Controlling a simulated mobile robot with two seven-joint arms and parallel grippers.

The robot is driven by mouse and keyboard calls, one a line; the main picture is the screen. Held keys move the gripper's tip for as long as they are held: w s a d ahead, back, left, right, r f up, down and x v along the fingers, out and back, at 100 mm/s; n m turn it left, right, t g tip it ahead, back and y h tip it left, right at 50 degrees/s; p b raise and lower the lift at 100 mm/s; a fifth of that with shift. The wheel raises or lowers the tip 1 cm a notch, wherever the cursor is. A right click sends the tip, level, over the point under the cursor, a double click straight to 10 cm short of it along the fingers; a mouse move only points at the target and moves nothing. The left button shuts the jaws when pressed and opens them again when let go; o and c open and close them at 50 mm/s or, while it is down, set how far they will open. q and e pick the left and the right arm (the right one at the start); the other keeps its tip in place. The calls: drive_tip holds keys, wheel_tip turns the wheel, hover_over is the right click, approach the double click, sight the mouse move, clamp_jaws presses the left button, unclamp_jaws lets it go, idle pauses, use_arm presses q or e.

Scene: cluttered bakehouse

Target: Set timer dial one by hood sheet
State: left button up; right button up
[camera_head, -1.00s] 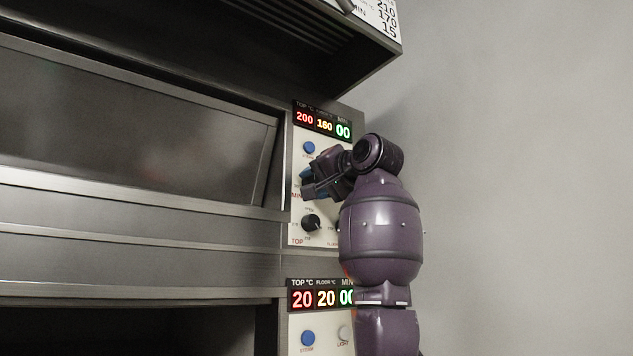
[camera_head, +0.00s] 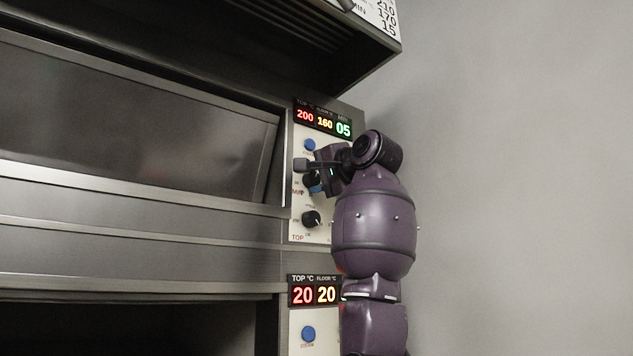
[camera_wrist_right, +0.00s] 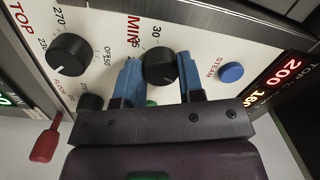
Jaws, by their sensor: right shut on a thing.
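The timer dial (camera_wrist_right: 160,66), a black knob marked MIN, sits on the upper oven's white panel. In the wrist view the blue fingertips of my right gripper (camera_wrist_right: 158,72) are on either side of it, shut on it. In the head view my right gripper (camera_head: 311,174) covers most of the dial. The upper display (camera_head: 324,122) reads 200 in red, what looks like 160 in yellow, and 05 in green under MIN. The hood sheet (camera_head: 382,14) is cut off at the top, showing 210, 170 and MIN 15. My left gripper is not in view.
The black TOP dial (camera_head: 311,219) is just below the timer dial, with another black dial (camera_wrist_right: 90,102) beside it in the wrist view. A blue STEAM button (camera_head: 309,145) is above. The hood (camera_head: 300,50) overhangs the panel.

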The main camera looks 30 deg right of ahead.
drive_tip(key=m, duration=0.4)
drive_tip(key=shift+m, duration=0.4)
drive_tip(key=m, duration=0.5)
drive_tip(key=shift+r+m+t, duration=0.15)
drive_tip(key=shift+m+t, duration=0.15)
drive_tip(key=m+p, duration=0.1)
drive_tip(key=m, duration=0.4)
drive_tip(key=shift+m+h, duration=0.4)
use_arm(q)
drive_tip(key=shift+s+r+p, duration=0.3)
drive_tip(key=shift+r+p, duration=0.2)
drive_tip(key=shift+p, duration=0.15)
use_arm(e)
drive_tip(key=m, duration=0.5)
drive_tip(key=shift+h, duration=0.3)
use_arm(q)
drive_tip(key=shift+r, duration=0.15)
use_arm(e)
drive_tip(key=o, duration=0.9)
drive_tip(key=shift+s, duration=0.1)
